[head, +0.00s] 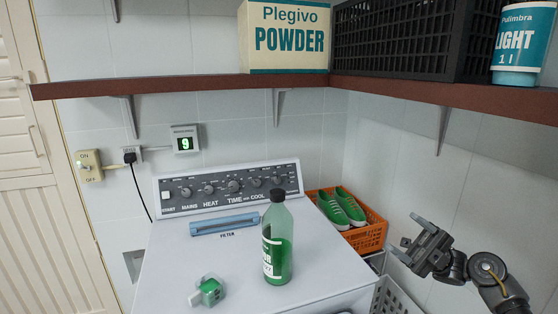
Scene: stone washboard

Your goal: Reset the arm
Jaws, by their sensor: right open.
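My right gripper (419,244) is raised at the lower right, in front of the tiled wall. It is open, with nothing between its fingers. It is apart from the washing machine (180,267) and to the right of the orange basket. My left gripper is not in view.
A green bottle (277,240) with a black cap stands on the machine. A small green and white object (208,291) lies to its left. An orange basket (372,236) holds green shoes (343,207). A brown shelf (180,87) crosses above. A grey crate (395,299) is below right.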

